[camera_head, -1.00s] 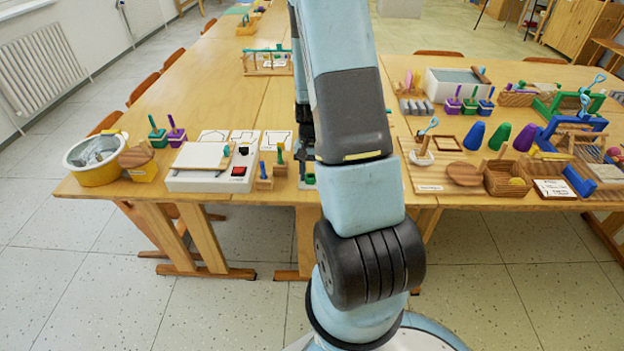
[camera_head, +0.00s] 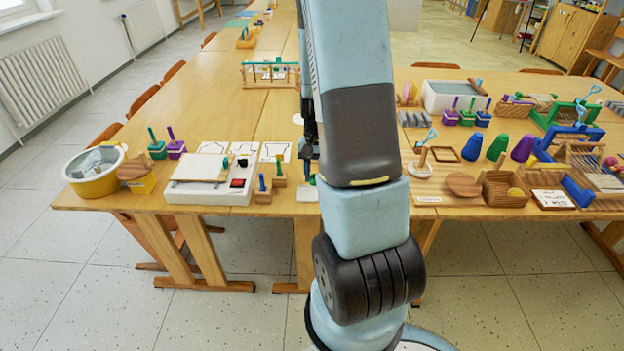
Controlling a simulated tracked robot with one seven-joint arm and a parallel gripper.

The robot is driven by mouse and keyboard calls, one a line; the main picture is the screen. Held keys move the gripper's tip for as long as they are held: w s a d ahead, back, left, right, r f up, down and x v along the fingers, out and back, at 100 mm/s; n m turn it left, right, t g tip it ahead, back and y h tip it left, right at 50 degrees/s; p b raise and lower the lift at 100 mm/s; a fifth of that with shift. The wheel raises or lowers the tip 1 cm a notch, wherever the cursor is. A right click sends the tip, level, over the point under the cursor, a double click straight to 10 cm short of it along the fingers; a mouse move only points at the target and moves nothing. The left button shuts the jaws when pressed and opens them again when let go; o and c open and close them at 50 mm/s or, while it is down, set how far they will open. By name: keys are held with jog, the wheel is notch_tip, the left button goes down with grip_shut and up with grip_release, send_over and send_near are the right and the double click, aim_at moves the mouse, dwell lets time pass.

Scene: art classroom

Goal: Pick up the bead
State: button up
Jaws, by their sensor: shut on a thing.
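My gripper (camera_head: 309,172) is mostly hidden behind my own arm, low over the near edge of the middle table. Only a dark piece of it shows, left of the arm and just right of small wooden blocks with blue and green pegs (camera_head: 271,186). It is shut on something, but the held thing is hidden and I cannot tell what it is. I cannot make out the bead anywhere with certainty.
The table's middle left (camera_head: 205,112) is clear.

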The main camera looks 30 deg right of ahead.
jog(key=s+r, duration=0.6)
jog(key=s, duration=0.5)
jog(key=shift+d+r, duration=0.15)
jog(key=shift+d, duration=0.2)
jog(key=shift+w, duration=0.1)
